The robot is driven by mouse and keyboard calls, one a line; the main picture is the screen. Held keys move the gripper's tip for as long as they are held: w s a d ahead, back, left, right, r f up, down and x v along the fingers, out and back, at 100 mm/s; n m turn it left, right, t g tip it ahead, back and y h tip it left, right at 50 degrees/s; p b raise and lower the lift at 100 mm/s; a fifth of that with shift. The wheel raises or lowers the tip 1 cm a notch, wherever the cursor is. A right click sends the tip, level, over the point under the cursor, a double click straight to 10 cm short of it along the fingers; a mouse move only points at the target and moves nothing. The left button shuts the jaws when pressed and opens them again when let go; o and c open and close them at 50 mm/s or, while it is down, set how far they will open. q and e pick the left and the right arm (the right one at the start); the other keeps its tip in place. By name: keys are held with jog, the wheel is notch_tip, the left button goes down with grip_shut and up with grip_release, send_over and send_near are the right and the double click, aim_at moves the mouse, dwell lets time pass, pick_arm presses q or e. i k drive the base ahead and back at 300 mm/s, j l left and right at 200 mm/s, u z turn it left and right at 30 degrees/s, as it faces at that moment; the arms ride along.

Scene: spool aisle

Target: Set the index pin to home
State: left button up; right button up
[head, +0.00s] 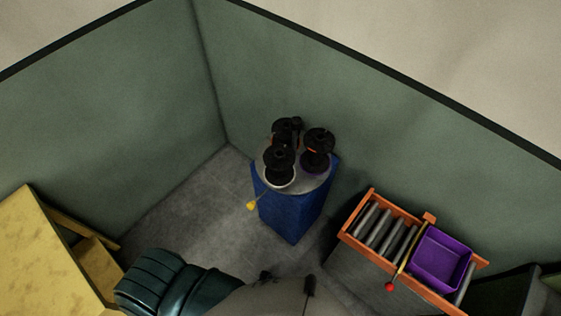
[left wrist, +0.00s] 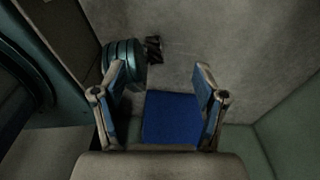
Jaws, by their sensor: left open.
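A yellow knob (head: 252,205), which looks like the index pin, sticks out low at the left of the round grey turntable (head: 314,183). The turntable sits on top of a blue pedestal (head: 288,212) and carries several black spools (head: 279,160). My left gripper (left wrist: 160,72) is open in the left wrist view, with nothing between its fingers. Beyond the fingers is a blue surface (left wrist: 170,118), probably the pedestal. The knob does not show in that view. I cannot make out my left fingertips in the head view. My right gripper is not in view.
An orange rack (head: 372,254) with grey slats, a purple bin (head: 442,258) and a red-knobbed lever (head: 390,286) stands at right. A yellow cabinet (head: 40,250) stands at left. Green walls (head: 110,130) close the corner behind. Grey floor (head: 190,215) is clear left of the pedestal.

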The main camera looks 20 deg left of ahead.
aim_at(250, 205)
jog(key=u, duration=1.25)
